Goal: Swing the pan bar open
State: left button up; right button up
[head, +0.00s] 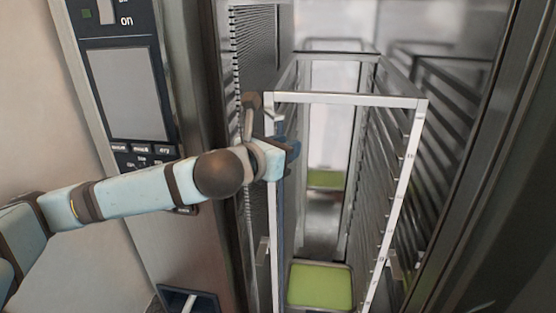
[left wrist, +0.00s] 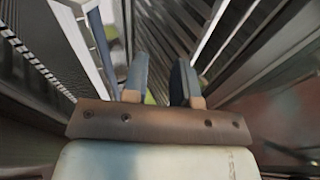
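The tall metal pan rack (head: 345,99) stands inside the open steel cabinet. A narrow bluish upright strip (head: 280,215) runs along its left front post; I cannot tell for sure whether this is the pan bar. My left gripper (head: 292,150) is at the upper part of that post, with its dark blue fingers partly hidden behind the wrist. In the left wrist view the two fingers (left wrist: 161,78) stand apart, with a gap and nothing clearly held between them. A pale rack post (left wrist: 85,45) passes to the left of the fingers. My right gripper is not in view.
A green pan (head: 320,286) lies low in the rack, and another green patch (head: 325,179) shows farther back. A control panel (head: 125,90) is on the cabinet's left front. Slotted side rails (head: 440,120) and a dark door edge (head: 500,190) bound the right.

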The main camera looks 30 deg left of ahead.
pick_arm(q)
jog(key=shift+s+d+r, duration=0.1)
jog(key=shift+s+d, duration=0.15)
jog(key=shift+s, duration=0.6)
jog(key=shift+s+d+f, duration=0.1)
jog(key=shift+s+d, duration=0.15)
jog(key=shift+s, duration=0.55)
jog(key=shift+s+d+r, duration=0.1)
jog(key=shift+s+d, duration=0.15)
jog(key=shift+s, duration=0.6)
